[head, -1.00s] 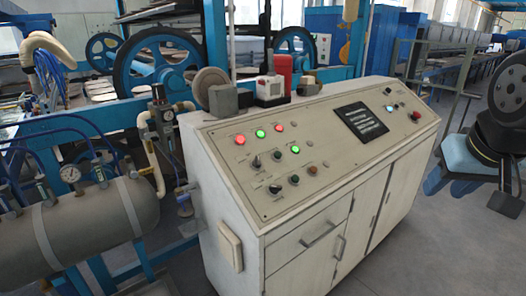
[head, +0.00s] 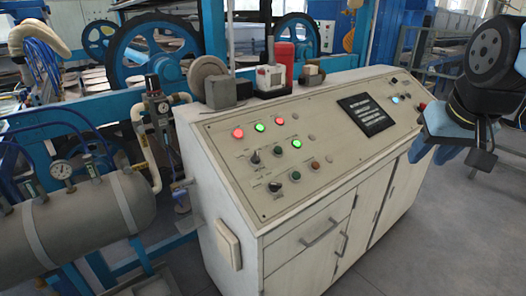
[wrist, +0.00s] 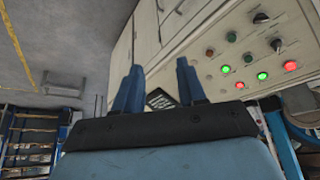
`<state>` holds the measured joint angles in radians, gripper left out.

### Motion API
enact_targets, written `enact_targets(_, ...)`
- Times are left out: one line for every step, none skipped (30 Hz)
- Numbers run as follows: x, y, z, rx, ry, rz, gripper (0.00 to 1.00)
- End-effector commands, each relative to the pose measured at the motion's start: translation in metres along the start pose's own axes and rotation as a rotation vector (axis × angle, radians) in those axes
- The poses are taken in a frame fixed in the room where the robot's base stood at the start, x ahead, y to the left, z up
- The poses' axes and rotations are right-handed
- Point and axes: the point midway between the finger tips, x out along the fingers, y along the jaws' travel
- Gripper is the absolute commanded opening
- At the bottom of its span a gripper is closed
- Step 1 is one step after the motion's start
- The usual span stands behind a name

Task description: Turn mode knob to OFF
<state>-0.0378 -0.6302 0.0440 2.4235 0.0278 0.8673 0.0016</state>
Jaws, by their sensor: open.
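The control panel (head: 300,140) is the sloped cream top of a console. Two black rotary knobs sit on its left part: an upper knob (head: 255,157) and a lower knob (head: 274,187). Their labels are too small to read, so I cannot tell which is the mode knob or its setting. In the wrist view the upper knob (wrist: 277,45) and the lower knob (wrist: 261,17) show at the upper right. My gripper (head: 450,155) is open and empty, beyond the console's right end, far from both knobs. Its two blue fingers also show apart in the wrist view (wrist: 158,72).
Red and green lamps (head: 260,127), small buttons (head: 295,176) and a dark screen (head: 367,114) share the panel. A red cylinder (head: 285,62) and small boxes stand along its back edge. A grey tank (head: 95,215) is at the left. Floor at the right is clear.

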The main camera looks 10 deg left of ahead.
Motion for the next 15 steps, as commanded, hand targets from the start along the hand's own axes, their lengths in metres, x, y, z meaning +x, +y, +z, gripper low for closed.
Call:
enact_targets(0.006,-0.013,-0.015,-0.021,-0.010,-0.012,0.40)
enact_targets(0.009,-0.020,-0.024,-0.031,-0.012,-0.020,0.40)
enact_targets(0.013,-0.030,-0.035,-0.044,-0.016,-0.032,0.40)
enact_targets(0.017,-0.038,-0.043,-0.055,-0.019,-0.040,0.40)
enact_targets(0.021,-0.046,-0.051,-0.065,-0.023,-0.049,0.40)
enact_targets(0.026,-0.058,-0.061,-0.079,-0.026,-0.062,0.40)
enact_targets(0.030,-0.066,-0.068,-0.087,-0.029,-0.072,0.40)
enact_targets(0.034,-0.075,-0.075,-0.096,-0.031,-0.083,0.40)
enact_targets(0.040,-0.088,-0.084,-0.110,-0.037,-0.097,0.40)
enact_targets(0.044,-0.097,-0.090,-0.118,-0.041,-0.108,0.40)
enact_targets(0.049,-0.107,-0.097,-0.127,-0.045,-0.120,0.40)
enact_targets(0.055,-0.121,-0.104,-0.138,-0.049,-0.137,0.40)
enact_targets(0.060,-0.131,-0.110,-0.147,-0.053,-0.149,0.40)
enact_targets(0.064,-0.142,-0.115,-0.156,-0.058,-0.162,0.40)
enact_targets(0.071,-0.156,-0.121,-0.166,-0.064,-0.180,0.40)
